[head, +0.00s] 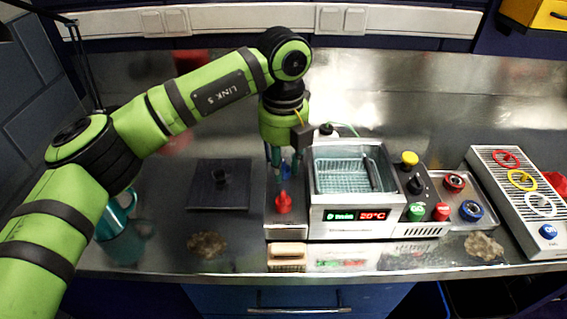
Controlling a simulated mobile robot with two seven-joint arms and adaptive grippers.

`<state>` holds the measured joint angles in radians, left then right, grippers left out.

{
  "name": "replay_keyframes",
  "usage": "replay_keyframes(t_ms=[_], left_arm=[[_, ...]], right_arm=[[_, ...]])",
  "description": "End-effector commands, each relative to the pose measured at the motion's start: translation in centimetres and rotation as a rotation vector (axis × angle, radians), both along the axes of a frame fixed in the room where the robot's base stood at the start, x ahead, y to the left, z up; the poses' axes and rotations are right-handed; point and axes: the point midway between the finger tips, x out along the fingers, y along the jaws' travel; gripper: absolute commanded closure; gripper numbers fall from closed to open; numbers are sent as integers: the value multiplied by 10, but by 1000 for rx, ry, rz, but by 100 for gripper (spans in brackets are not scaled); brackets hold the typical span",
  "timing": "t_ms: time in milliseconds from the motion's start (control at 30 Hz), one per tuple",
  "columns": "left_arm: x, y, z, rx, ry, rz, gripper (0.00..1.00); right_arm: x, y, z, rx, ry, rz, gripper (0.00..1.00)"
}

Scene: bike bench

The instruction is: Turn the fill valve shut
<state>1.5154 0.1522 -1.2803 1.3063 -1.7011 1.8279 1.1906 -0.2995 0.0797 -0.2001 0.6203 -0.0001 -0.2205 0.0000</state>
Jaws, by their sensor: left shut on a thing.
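My left gripper (281,164) points down over the narrow metal block at the left side of the ultrasonic-type bath (322,213). Its fingers are shut on a small blue valve handle (287,170), which shows partly between and behind them. The fingers hide the rest of the handle, so its turn angle cannot be told. A red valve handle (283,203) stands just in front of the fingers on the same block, apart from the grip. The bath holds a wire basket (345,172) and its red display reads 20°C. My right gripper is not in view.
A dark plate (219,198) with a small upright post lies left of the valves. A teal mug (118,215) stands farther left, by my arm. Yellow, black, green and red controls sit right of the bath. A rack with coloured rings (520,190) is at the right.

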Motion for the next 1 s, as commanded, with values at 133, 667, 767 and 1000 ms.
replay_keyframes(t_ms=[133, 667, 767, 1000], left_arm=[[0, 0, 0, 0, -1, 3, 100], [0, -1, 1, -4, -2, 0, 48], [0, -1, 1, -5, -2, -1, 48], [1, -2, 6, -7, -5, -2, 48]], right_arm=[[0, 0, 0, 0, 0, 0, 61], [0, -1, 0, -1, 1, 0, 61], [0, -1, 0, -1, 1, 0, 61], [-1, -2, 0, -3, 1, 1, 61]])
